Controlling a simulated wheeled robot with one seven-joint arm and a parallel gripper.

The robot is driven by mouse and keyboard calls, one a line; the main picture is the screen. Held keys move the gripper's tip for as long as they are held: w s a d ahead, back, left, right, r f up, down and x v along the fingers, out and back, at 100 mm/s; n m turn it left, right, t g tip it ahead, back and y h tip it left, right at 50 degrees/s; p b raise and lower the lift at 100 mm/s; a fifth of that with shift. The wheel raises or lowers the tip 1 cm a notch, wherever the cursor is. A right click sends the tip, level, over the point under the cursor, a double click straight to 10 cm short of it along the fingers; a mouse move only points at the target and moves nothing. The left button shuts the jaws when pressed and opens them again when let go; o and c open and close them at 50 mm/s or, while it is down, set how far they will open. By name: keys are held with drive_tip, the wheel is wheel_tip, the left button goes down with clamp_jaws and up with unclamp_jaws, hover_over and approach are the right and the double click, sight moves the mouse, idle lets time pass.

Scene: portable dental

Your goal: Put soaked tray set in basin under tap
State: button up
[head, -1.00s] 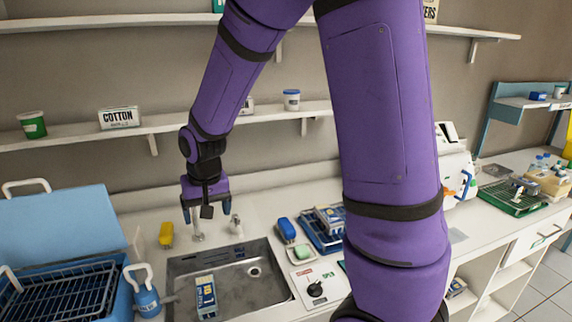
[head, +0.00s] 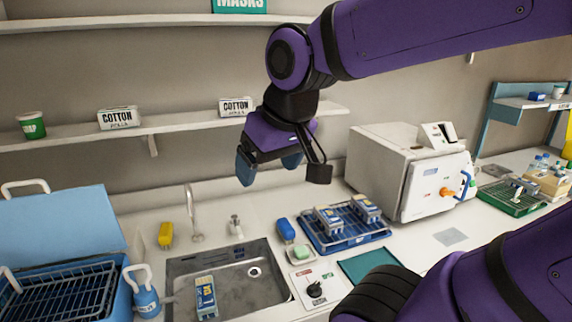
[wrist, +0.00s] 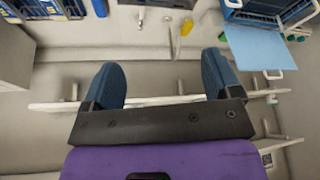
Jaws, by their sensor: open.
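A blue-and-white tray set (head: 206,296) with a yellow mark lies inside the metal basin (head: 230,298), in its left front part. The thin curved tap (head: 192,208) stands behind the basin's back rim; it also shows in the wrist view (wrist: 174,35). My gripper (head: 268,172) is open and empty, raised high above the counter, in front of the wall and shelf. Its two blue fingers are spread wide in the wrist view (wrist: 163,82), with nothing between them.
Right of the basin are a blue rack (head: 335,246) holding two similar tray sets, a teal mat (head: 370,266) and a white autoclave (head: 385,165).

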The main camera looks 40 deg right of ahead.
drive_tip(key=s, duration=0.3)
drive_tip(key=shift+s+d+r, duration=0.15)
drive_tip(key=shift+s+r, duration=0.15)
drive_tip(key=shift+r, duration=0.1)
